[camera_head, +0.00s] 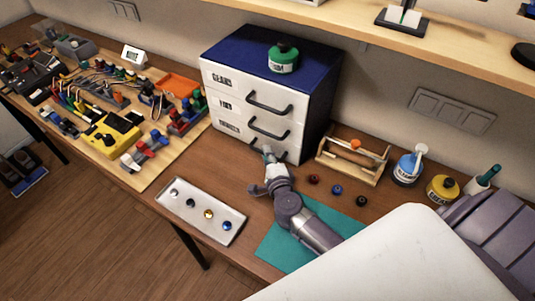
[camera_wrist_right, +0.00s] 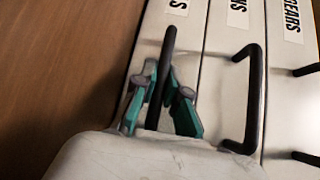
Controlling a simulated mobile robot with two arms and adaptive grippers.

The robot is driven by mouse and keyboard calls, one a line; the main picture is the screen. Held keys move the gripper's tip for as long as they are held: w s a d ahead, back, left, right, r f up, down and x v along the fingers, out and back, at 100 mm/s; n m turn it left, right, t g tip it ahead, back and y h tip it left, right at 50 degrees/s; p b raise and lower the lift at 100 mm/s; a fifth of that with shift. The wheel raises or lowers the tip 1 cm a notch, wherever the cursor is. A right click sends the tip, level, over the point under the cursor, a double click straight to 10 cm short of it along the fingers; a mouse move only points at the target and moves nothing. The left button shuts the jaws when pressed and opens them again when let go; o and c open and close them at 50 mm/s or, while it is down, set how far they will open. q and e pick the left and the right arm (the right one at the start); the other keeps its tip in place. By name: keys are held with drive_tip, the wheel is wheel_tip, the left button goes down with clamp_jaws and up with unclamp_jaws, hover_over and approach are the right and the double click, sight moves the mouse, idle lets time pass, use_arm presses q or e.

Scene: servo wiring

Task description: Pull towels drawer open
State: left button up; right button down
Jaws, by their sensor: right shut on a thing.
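A drawer cabinet (camera_head: 245,60) with a blue top and three white drawer fronts with black bar handles stands against the wall. The top drawer's label (camera_wrist_right: 292,20) reads GEARS. The bottom drawer (camera_head: 228,127) has a label too small to read in the head view and cut off in the wrist view. My right gripper (camera_head: 268,153) is at the bottom drawer. In the wrist view its green-padded fingers (camera_wrist_right: 163,98) are shut around that drawer's black handle (camera_wrist_right: 168,45). The bottom drawer looks flush with the others. My left gripper is out of view.
A green bottle (camera_head: 283,58) stands on the cabinet. A wooden tool caddy (camera_head: 350,165) is right of it, with several small coloured parts in front. A white tray (camera_head: 190,214) and teal mat (camera_head: 275,245) lie near the front edge. Tools crowd the left board (camera_head: 150,175).

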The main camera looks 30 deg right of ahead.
drive_tip(key=shift+s+a, duration=0.1)
drive_tip(key=s+a, duration=0.3)
drive_tip(key=a, duration=0.2)
drive_tip(key=s+a, duration=0.2)
drive_tip(key=a, duration=0.3)
drive_tip(key=s+a, duration=0.3)
drive_tip(key=a, duration=0.1)
drive_tip(key=shift+s+a+p, duration=0.35)
drive_tip(key=shift+a+p, duration=0.05)
drive_tip(key=c, duration=1.2)
unclamp_jaws()
drive_tip(key=shift+s, duration=0.1)
drive_tip(key=shift+v, duration=3.9)
